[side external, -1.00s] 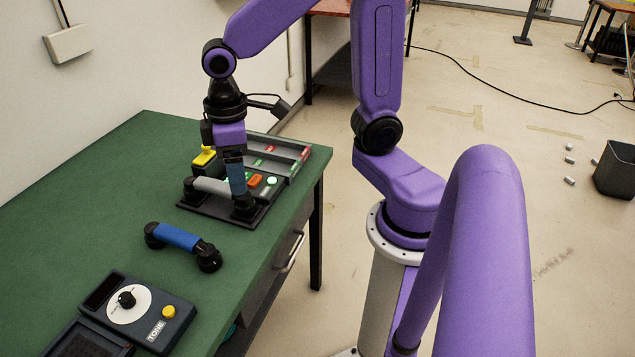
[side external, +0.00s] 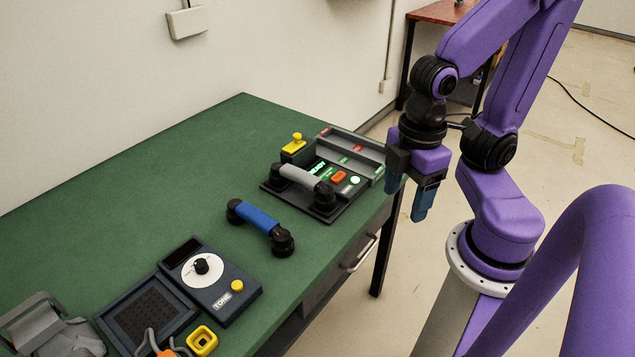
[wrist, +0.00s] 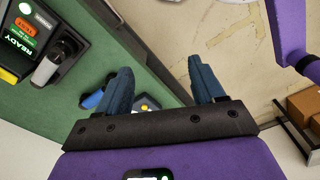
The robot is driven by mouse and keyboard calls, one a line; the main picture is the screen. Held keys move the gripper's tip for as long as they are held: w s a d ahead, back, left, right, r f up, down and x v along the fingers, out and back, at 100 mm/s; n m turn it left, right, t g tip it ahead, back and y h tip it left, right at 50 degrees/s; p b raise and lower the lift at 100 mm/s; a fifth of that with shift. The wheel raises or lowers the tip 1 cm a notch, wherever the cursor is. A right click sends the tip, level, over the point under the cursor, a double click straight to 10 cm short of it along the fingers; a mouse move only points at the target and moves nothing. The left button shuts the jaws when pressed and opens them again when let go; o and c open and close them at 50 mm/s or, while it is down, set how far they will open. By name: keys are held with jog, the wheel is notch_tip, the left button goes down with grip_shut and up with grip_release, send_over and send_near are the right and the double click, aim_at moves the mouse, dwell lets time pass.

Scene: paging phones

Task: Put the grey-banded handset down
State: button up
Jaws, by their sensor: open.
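The grey-banded handset (side external: 300,178) lies across the black paging base (side external: 330,208) on the green table, its black ends down on the base. In the wrist view the handset (wrist: 49,66) shows at the upper left, beside a lit READY display (wrist: 19,42). A blue-banded handset (side external: 259,221) lies on the bare table, nearer the camera. My gripper (side external: 407,203) is raised off the table's right edge, clear of both handsets. In the wrist view my gripper's blue fingers (wrist: 163,85) are apart with nothing between them.
A TONE box (side external: 222,290) with a dial and a dark tray (side external: 150,308) stand at the table's near end, with a yellow square piece (side external: 201,341) beside them. A grey divided tray (side external: 352,151) stands behind the base. The table's left side is clear.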

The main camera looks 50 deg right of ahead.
jog(key=m, duration=1.3)
send_over(300, 173)
notch_tip(300, 173, down, 3)
jog(key=f, duration=1.1)
jog(key=shift+s+d, duration=0.1)
jog(key=shift+s, duration=0.3)
jog(key=shift+w+f, duration=0.2)
jog(key=shift+f, duration=1.3)
jog(key=shift+w+f, duration=0.2)
jog(key=shift+f, duration=1.3)
grip_shut()
jog(key=shift+r, duration=0.15)
